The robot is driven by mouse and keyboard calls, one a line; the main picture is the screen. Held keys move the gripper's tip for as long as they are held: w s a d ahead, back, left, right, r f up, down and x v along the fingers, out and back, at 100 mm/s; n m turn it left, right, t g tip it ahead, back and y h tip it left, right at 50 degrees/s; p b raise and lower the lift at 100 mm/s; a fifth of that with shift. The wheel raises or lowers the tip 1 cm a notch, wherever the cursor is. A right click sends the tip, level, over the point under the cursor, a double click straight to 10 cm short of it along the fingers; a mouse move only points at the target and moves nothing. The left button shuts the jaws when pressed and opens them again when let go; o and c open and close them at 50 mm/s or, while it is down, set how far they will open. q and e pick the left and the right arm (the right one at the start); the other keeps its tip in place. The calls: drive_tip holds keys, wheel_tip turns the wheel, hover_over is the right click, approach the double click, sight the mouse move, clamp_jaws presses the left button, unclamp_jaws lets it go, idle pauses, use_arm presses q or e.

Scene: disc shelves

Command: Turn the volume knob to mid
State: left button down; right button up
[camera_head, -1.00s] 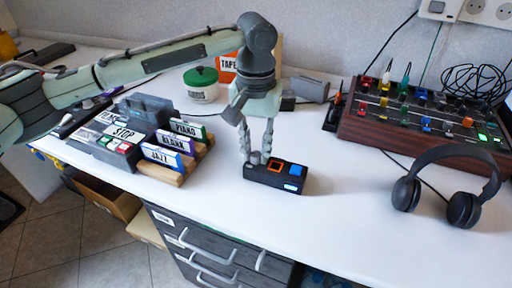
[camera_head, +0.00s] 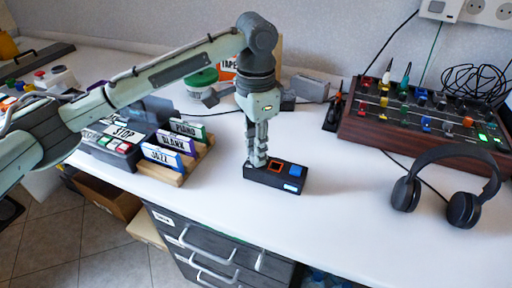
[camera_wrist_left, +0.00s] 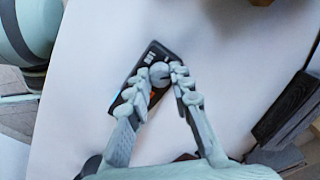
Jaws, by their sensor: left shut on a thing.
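A small black box (camera_head: 262,179) lies on the white desk, with an orange-framed square (camera_head: 275,166), a blue button (camera_head: 296,171) and a lit pale strip. My left gripper (camera_head: 257,161) points down onto the box's left end. In the left wrist view, a round grey knob (camera_wrist_left: 160,73) with a dark mark stands on the box (camera_wrist_left: 143,98) between the fingertips of my gripper (camera_wrist_left: 167,75). The fingers are shut on it from both sides. In the head view the fingers mostly hide the knob. My right gripper is not in view.
A wooden-sided mixer (camera_head: 425,152) stands at the back right, with headphones (camera_head: 463,209) before it. Labelled cases in a wooden rack (camera_head: 190,160) and a grey player (camera_head: 113,145) stand to the left. The desk right of the box is clear.

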use_arm(q)
drive_tip(key=m, duration=0.4)
drive_tip(key=shift+m, duration=2.6)
drive_tip(key=c, duration=1.3)
unclamp_jaws()
wheel_tip(320, 180, up, 12)
drive_tip(key=shift+r, duration=0.1)
